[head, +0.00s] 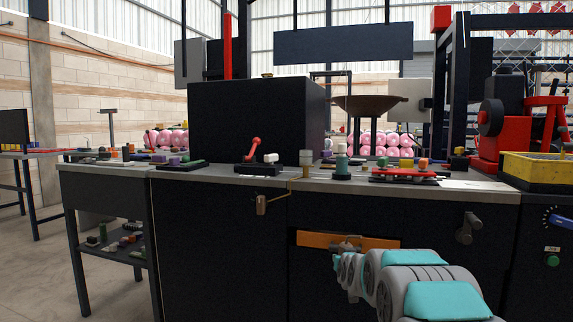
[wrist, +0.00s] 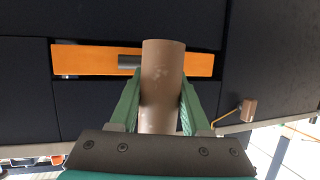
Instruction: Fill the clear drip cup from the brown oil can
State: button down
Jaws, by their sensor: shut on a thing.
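My gripper (wrist: 162,95) is shut on the brown oil can (wrist: 163,70), a plain brown cylinder between its two green fingers. The wrist view looks along the can, so its opening and contents do not show. In the head view my gripper (head: 347,246) is low in front of the orange panel, below the bench top, and the can is hard to make out there. A small pale, see-through cup-like piece (head: 306,157) stands at the bench's front edge above a brownish part. It may be the clear drip cup, but I cannot tell for sure. It is apart from my gripper.
The orange panel (head: 305,239) with a dark handle is set in the dark bench front. A brown block (head: 261,205) hangs on a thin brass-coloured line to the left. A teal bottle (head: 342,163) and a red rack (head: 405,176) stand on the bench top (head: 225,173).

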jog(key=w+a+r+n+y, duration=0.1)
jog(key=a+r+y, duration=0.15)
jog(key=r, duration=0.95)
jog(key=w+a+r+n+y, duration=0.1)
jog(key=a+r, duration=0.3)
jog(key=r, duration=0.9)
jog(key=s+a+r+n+y, duration=0.1)
jog(key=s+a+r+y, duration=0.1)
jog(key=s+a+r, duration=0.3)
jog(key=s+a+r+n+y, duration=0.2)
jog(key=s+a+r, duration=0.3)
jog(key=s+r, duration=0.3)
jog(key=shift+a+r+g, duration=0.15)
jog(key=shift+r+g, duration=0.15)
jog(key=shift+r, duration=1.85)
jog(key=shift+y, duration=0.35)
